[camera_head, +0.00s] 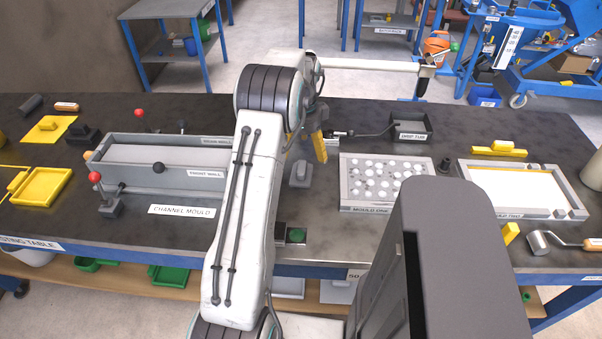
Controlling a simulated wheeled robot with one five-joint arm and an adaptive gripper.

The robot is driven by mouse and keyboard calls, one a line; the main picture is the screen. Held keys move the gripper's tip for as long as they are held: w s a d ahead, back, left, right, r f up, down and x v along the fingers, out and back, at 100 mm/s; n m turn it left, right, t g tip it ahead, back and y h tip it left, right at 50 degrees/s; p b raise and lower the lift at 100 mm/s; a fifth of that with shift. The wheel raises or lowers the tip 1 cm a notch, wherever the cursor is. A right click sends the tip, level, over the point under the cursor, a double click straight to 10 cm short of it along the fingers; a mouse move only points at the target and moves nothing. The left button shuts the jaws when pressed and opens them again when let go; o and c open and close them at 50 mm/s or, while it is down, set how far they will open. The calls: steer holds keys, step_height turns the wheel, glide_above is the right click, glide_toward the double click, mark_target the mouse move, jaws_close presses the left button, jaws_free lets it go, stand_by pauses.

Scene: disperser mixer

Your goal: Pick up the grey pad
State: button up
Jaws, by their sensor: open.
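A small grey pad (300,178) with a raised block on top lies on the dark table, just right of my white arm and left of the mould labelled MOULD ONE. My gripper (311,149) is above and slightly beyond the pad in the picture, with a yellow finger showing. It is open, and nothing shows between its fingers. My arm's forearm and wrist hide part of the gripper. I cannot tell the exact height of the fingers over the pad.
The channel mould (160,170) with red-knobbed clamps stands left. MOULD ONE (388,205), holding pale discs, stands right, with the wep tub (411,127) behind it. A green button box (297,235) sits at the front edge. A white-filled mould (515,190) is further right.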

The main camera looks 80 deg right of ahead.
mark_target(301, 166)
steer(key=shift+f+m, duration=0.1)
steer(key=shift+m, duration=0.2)
steer(key=shift+f, duration=0.55)
steer(key=shift+w+a+f+p, duration=0.1)
steer(key=shift+f+p, duration=0.05)
steer(key=shift+f, duration=1.4)
steer(key=shift+w+a+f+p, duration=0.1)
steer(key=shift+f+p, duration=0.05)
steer(key=shift+f, duration=1.35)
steer(key=shift+c, duration=0.4)
jaws_close()
